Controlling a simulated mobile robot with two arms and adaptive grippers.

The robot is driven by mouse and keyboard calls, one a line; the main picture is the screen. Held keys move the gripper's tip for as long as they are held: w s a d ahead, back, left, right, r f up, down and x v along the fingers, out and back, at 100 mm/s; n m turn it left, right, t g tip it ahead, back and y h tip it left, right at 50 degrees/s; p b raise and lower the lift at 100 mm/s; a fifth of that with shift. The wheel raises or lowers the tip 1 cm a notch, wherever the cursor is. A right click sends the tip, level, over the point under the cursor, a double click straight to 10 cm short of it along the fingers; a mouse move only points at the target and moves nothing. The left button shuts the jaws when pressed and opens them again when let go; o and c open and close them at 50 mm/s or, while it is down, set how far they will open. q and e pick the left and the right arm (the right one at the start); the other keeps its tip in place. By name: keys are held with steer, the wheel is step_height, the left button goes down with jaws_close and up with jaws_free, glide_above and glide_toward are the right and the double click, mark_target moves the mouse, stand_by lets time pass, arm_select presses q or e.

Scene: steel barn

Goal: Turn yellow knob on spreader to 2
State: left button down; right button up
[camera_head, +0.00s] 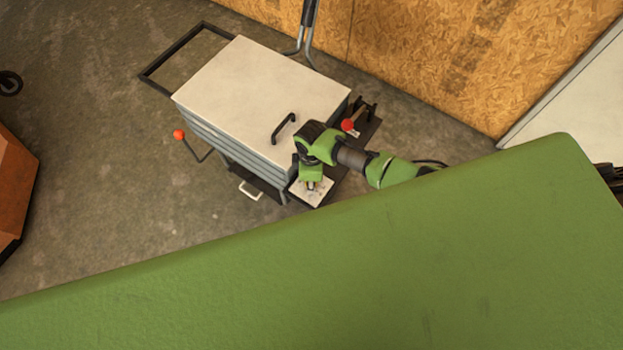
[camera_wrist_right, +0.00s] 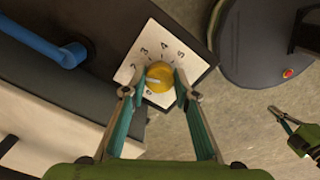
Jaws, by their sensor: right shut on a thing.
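The yellow knob (camera_wrist_right: 158,77) sits on a white dial plate (camera_wrist_right: 190,65) with black numbers; 2, 3, 4 and 5 are readable around its upper side. A pale mark on the knob lies roughly left to right; I cannot tell exactly which number it indicates. My right gripper (camera_wrist_right: 160,88) is shut on the knob, one finger on each side. In the head view, this gripper (camera_head: 312,186) reaches down over the dial plate (camera_head: 307,197) at the spreader's (camera_head: 262,95) near corner; the knob is hidden there. My left gripper (camera_wrist_right: 284,119) shows small at the right of the wrist view.
The spreader has a pale lid with a black handle (camera_head: 284,127). A red-knobbed lever (camera_head: 348,125) is beside my right arm, and another (camera_head: 180,134) is on the left. A wooden wall (camera_head: 430,55) stands behind. The concrete floor at left is mostly clear.

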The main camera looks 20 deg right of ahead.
stand_by(0.4)
steer(key=o, duration=1.1)
step_height(320, 180, up, 12)
stand_by(0.4)
